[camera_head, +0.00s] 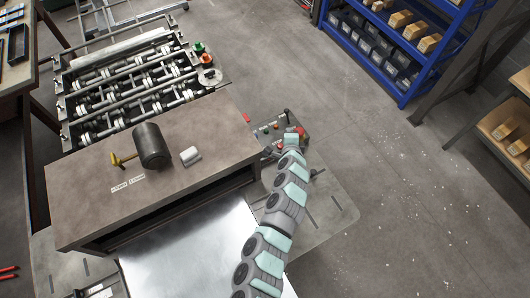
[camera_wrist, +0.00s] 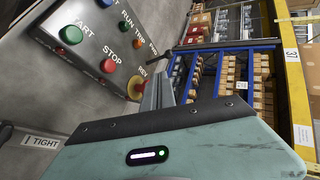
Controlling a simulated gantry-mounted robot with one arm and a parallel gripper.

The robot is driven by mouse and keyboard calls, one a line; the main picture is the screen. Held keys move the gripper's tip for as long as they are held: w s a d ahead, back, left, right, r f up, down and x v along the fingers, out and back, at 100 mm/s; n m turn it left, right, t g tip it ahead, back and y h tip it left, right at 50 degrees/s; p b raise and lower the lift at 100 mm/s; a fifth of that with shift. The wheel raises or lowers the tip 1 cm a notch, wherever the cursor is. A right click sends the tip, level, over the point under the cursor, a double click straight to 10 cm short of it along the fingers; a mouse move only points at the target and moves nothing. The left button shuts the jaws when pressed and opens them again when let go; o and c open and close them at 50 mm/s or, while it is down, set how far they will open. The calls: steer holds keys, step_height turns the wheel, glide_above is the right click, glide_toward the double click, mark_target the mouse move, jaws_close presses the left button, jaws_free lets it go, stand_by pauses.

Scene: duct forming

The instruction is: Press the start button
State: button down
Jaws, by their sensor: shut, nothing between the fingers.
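The control panel (camera_wrist: 95,45) is a grey sloped plate with labelled coloured buttons. The green start button (camera_wrist: 70,35), its label partly cut off, is at the panel's upper left in the wrist view. The red stop button (camera_wrist: 107,67) sits to its right and lower. My gripper (camera_wrist: 158,78) is shut and empty, its narrow grey fingers right of the stop button and overlapping a red knob with a yellow collar (camera_wrist: 135,88). Contact with the panel cannot be told. In the head view my gripper (camera_head: 291,117) is at the panel's (camera_head: 268,132) right part, and my arm hides some of it.
A bench (camera_head: 100,205) with a mallet (camera_head: 150,145) and a small white cylinder (camera_head: 190,156) lies left of the panel. The roller machine (camera_head: 130,85) stands behind it. A blue shelf (camera_head: 400,50) is at upper right. The floor (camera_head: 400,190) to the right is open.

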steer(key=s+a+r+g+y, duration=0.3)
steer(key=a+g+y, duration=0.2)
steer(key=a, duration=0.3)
steer(key=shift+m+y, duration=0.4)
steer(key=shift+y, duration=0.3)
steer(key=shift+f, duration=0.1)
steer(key=shift+f+b, duration=2.9)
steer(key=shift+f, duration=1.5)
steer(key=shift+f+b, duration=0.3)
steer(key=shift+f, duration=0.05)
